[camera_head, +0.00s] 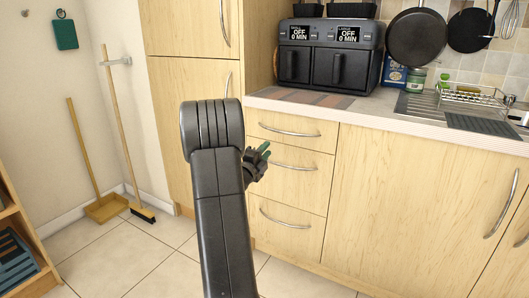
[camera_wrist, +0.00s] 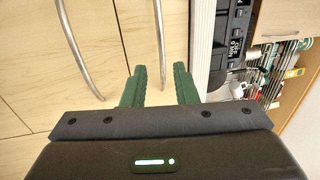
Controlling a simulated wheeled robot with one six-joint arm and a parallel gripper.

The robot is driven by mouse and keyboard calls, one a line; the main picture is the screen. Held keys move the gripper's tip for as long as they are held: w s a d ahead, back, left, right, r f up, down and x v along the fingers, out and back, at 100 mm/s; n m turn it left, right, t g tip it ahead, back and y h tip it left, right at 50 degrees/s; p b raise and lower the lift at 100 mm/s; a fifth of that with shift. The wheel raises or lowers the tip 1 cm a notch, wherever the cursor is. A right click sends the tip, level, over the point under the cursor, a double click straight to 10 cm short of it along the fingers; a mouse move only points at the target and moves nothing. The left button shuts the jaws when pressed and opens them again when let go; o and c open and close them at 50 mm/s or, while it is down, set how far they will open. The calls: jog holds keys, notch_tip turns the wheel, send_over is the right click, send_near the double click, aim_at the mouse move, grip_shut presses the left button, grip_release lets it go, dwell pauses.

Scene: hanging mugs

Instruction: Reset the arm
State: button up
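My gripper (camera_head: 264,150) shows in the head view just right of my dark arm, in front of the wooden drawers below the counter. In the wrist view my gripper (camera_wrist: 160,86) has two green fingers standing apart with a gap between them. Nothing is held between them. The fingers point toward the light wood cabinet fronts (camera_wrist: 110,30), apart from them as far as I can tell. No mug is clearly visible in either view.
A black double air fryer (camera_head: 329,55) stands on the counter (camera_head: 350,108). Two dark pans (camera_head: 416,37) hang on the tiled wall, with a dish rack (camera_head: 472,98) below. A broom (camera_head: 122,120) and dustpan (camera_head: 104,207) lean at the left wall. The tiled floor at left is mostly clear.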

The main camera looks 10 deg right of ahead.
aim_at(282, 132)
jog(key=b+x, duration=0.1)
jog(key=x, duration=1.2)
jog(key=shift+w+d+r+b, duration=0.1)
jog(key=shift+w+d+b, duration=0.1)
jog(key=shift+b, duration=0.15)
jog(key=shift+v, duration=0.8)
jog(key=shift+s+a+r, duration=0.15)
